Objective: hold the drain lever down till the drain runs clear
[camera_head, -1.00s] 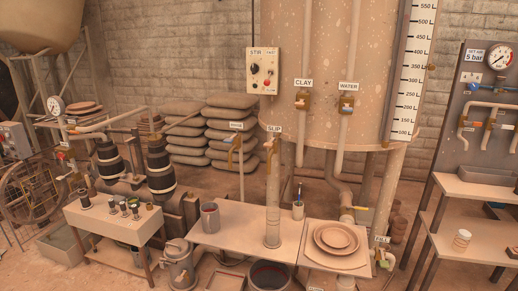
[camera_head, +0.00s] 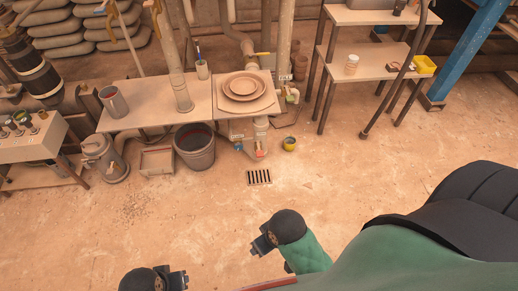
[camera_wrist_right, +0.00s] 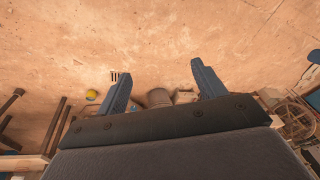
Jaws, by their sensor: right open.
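A pipe fitting with a small red part (camera_head: 258,153) hangs low under the board with the plates. I cannot tell for sure whether this is the drain lever. A slotted floor drain (camera_head: 259,177) lies in front of it; it also shows small in the right wrist view (camera_wrist_right: 119,77). No flow can be made out. My right gripper (camera_head: 262,245) is over the bare floor, well short of the fitting. In the right wrist view its fingers (camera_wrist_right: 161,70) are apart with nothing between them. My left gripper (camera_head: 180,279) is at the bottom edge, its jaws too small to judge.
A grey bucket (camera_head: 195,150), a shallow box (camera_head: 157,160) and a metal canister (camera_head: 103,158) stand left of the fitting. Stacked plates (camera_head: 246,87) lie above. Open floor lies between me and these.

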